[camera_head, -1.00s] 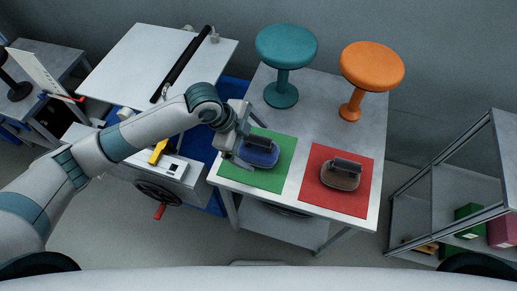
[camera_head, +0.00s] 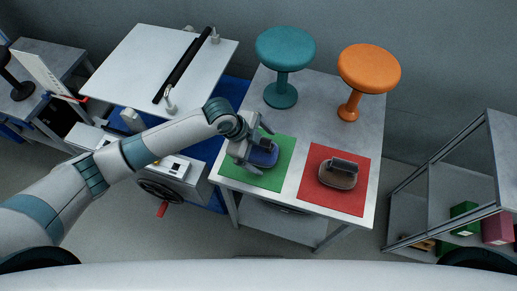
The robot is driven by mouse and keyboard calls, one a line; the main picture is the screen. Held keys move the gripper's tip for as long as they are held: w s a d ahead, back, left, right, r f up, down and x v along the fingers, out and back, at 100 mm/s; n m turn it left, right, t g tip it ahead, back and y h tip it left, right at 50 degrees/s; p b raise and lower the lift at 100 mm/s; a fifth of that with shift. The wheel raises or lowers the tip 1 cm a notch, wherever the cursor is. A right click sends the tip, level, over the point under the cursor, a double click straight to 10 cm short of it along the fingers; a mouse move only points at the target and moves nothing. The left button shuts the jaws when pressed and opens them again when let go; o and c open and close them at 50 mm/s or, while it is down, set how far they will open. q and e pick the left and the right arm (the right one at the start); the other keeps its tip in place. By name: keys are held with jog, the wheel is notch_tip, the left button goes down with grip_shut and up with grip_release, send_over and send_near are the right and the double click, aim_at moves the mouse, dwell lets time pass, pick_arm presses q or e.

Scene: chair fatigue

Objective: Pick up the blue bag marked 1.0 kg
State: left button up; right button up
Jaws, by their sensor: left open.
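The blue bag (camera_head: 264,157) lies on the green mat (camera_head: 283,172) on the grey table. It has a dark handle on top, and my gripper partly hides its left side. Its marking is too small to read. My left gripper (camera_head: 259,151) is open, with its fingers over the left part of the blue bag near the handle. I cannot tell whether it touches the bag. My right gripper is not in view.
A teal stool (camera_head: 284,50) and an orange stool (camera_head: 368,70) stand at the table's back. A white board (camera_head: 135,68) with a black bar is at left, and a metal shelf (camera_head: 440,185) at right.

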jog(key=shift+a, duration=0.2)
pick_arm(q)
jog(key=c, duration=0.6)
jog(key=shift+w+r, duration=0.1)
jog(key=shift+r, duration=0.05)
jog(key=c, duration=1.4)
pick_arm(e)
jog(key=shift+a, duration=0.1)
